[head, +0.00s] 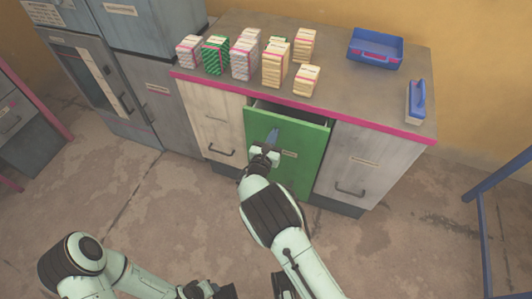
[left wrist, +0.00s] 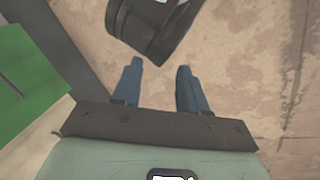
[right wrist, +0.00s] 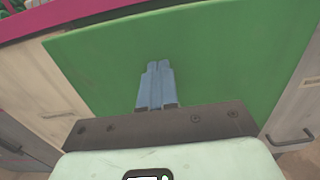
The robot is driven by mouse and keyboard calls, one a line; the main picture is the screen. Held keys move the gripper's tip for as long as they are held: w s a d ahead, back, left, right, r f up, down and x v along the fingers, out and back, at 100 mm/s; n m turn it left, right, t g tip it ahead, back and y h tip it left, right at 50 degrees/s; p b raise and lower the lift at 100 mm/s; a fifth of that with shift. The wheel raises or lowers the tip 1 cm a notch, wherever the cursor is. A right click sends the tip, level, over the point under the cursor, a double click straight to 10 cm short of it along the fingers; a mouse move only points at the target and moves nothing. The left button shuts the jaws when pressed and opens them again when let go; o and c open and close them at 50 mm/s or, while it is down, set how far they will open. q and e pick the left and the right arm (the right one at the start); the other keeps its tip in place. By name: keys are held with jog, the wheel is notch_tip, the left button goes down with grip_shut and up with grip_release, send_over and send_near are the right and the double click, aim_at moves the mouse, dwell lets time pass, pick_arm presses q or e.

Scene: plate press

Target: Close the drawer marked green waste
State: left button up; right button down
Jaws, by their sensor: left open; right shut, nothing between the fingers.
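The green drawer (head: 302,140) stands partly out of the counter, with a dark gap showing along its top edge. Its small label (head: 289,154) is too small to read. My right gripper (head: 273,135) is shut and empty, its blue fingers in front of the upper part of the green front. The right wrist view shows the shut fingertips (right wrist: 158,64) over the green front (right wrist: 215,65); I cannot tell whether they touch. My left gripper (left wrist: 158,80) is open and empty over the floor, with a green panel (left wrist: 25,80) at the left of that view.
The counter (head: 345,84) carries several striped packs (head: 273,64), a blue tray (head: 375,49) and a blue-handled tool (head: 417,102). Pale drawers (head: 215,120) and (head: 360,162) flank the green one. A blue frame (head: 480,225) stands at right. The floor in front is clear.

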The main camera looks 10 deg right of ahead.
aim_at(281, 121)
jog(key=b+x, duration=0.1)
jog(key=x, duration=0.5)
jog(key=shift+w+d+f+b, duration=0.1)
jog(key=shift+b, duration=0.2)
pick_arm(q)
jog(key=w, duration=0.1)
jog(key=w+a+f, duration=0.1)
jog(key=w+f+t, duration=0.1)
jog(key=shift+a+y, duration=0.3)
pick_arm(e)
jog(key=shift+w+d+r, duration=0.1)
jog(key=shift+d+r, duration=0.05)
jog(key=shift+r, duration=0.1)
jog(key=shift+d+r, duration=0.1)
jog(key=shift+r, duration=0.05)
pick_arm(q)
jog(key=shift+s, duration=0.1)
